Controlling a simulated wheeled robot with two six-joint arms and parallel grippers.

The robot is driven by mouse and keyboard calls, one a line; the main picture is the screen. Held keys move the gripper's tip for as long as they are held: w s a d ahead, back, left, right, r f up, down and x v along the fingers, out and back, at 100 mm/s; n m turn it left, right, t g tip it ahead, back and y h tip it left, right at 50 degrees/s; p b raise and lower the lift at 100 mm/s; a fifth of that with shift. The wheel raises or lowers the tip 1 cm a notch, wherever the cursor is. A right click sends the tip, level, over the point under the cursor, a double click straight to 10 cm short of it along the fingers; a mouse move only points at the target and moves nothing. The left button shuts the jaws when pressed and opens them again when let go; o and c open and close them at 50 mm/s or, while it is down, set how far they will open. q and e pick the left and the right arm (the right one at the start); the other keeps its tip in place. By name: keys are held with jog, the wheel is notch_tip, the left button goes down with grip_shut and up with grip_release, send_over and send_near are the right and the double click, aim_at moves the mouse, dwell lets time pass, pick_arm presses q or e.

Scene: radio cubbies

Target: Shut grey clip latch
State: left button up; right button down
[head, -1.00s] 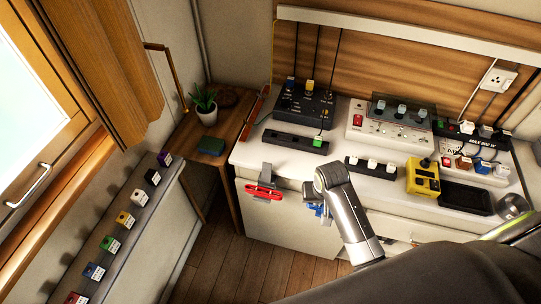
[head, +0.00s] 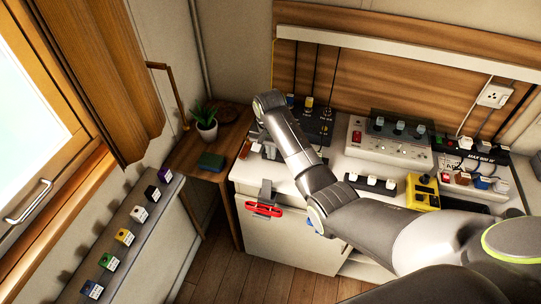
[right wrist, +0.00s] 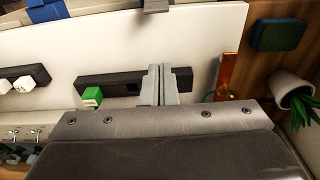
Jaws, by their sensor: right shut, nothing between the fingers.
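A grey clip latch (head: 265,188) sits at the front edge of the white desk, with a red oval piece (head: 263,210) just below it. I cannot tell how far the clip is swung. A grey piece (right wrist: 157,5) at the desk edge, likely the clip, shows cut off at the top of the right wrist view. My right gripper (right wrist: 160,75) is shut and empty above the desk top, near a black strip (right wrist: 105,84), apart from the clip. In the head view its arm hides most of it. My left gripper is not in view.
A green switch (right wrist: 92,95) is on the black strip. A potted plant (head: 205,122) and a dark green box (head: 210,161) stand on the side table. A yellow box (head: 422,192) and a grey console (head: 388,142) are on the desk. Wood floor below is clear.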

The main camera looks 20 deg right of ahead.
aim_at(267, 189)
jog(key=f, duration=0.7)
jog(key=shift+w+d+f, duration=0.15)
jog(key=shift+w+f, duration=0.05)
jog(key=shift+w, duration=0.05)
jog(key=shift+s+a+r+p, duration=0.25)
jog(key=shift+s+a+p, duration=0.5)
jog(key=shift+s+p, duration=0.35)
jog(key=shift+s+a+r+p, duration=0.15)
jog(key=shift+s+a+p, duration=0.15)
jog(key=shift+s, duration=0.2)
